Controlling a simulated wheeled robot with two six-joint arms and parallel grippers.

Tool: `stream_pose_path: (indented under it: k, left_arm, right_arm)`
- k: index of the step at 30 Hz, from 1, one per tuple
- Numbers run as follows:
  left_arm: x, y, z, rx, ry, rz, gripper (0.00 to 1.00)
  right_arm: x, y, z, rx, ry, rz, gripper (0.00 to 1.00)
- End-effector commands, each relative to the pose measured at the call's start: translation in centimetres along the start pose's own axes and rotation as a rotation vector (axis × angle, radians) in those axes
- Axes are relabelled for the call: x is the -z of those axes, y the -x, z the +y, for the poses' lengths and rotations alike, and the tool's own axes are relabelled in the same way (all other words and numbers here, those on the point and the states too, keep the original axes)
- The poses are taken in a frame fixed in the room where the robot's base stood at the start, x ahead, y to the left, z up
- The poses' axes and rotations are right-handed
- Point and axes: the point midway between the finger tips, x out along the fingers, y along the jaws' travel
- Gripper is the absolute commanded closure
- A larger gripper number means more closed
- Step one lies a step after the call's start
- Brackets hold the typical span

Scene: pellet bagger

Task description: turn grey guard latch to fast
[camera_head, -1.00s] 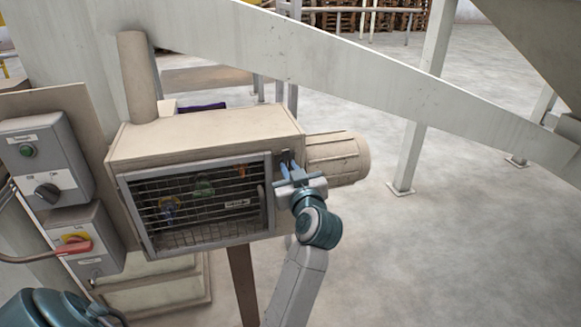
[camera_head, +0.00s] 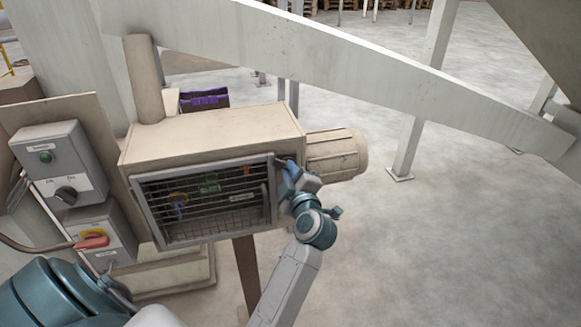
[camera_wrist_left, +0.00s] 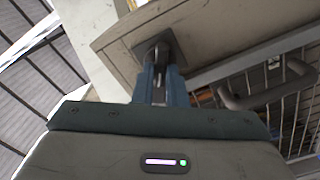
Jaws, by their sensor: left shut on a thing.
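The grey guard latch (camera_wrist_left: 158,47) sits on a dark square plate on the beige housing, beside the mesh guard. In the wrist view the blue fingers of my left gripper (camera_wrist_left: 160,84) are closed around its lever. In the head view my left gripper (camera_head: 288,170) is at the guard's upper right corner, tilted, and hides most of the latch. The mesh guard (camera_head: 203,239) lies flat against the housing front, with a grey handle (camera_wrist_left: 262,98) next to the latch. I cannot read any latch marking. My right gripper is not in view.
The beige housing (camera_head: 215,135) has a ribbed motor (camera_head: 340,155) on its right. Grey control boxes (camera_head: 62,160) with a black knob and a red switch handle (camera_head: 92,242) stand left. A pale sloping beam (camera_head: 340,62) crosses above. Open floor lies right.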

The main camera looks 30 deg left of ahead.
Motion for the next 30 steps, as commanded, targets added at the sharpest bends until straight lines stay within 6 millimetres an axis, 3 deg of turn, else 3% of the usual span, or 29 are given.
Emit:
stream_pose_path:
  k: [15,30]
  left_arm:
    - [-0.13,-0.02,-0.26,0.000,0.428,-0.001,1.00]
    - [-0.12,-0.02,-0.22,-0.001,0.581,-0.001,1.00]
  right_arm:
    - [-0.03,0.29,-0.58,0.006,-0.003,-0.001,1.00]
    - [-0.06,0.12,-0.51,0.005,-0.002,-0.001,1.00]
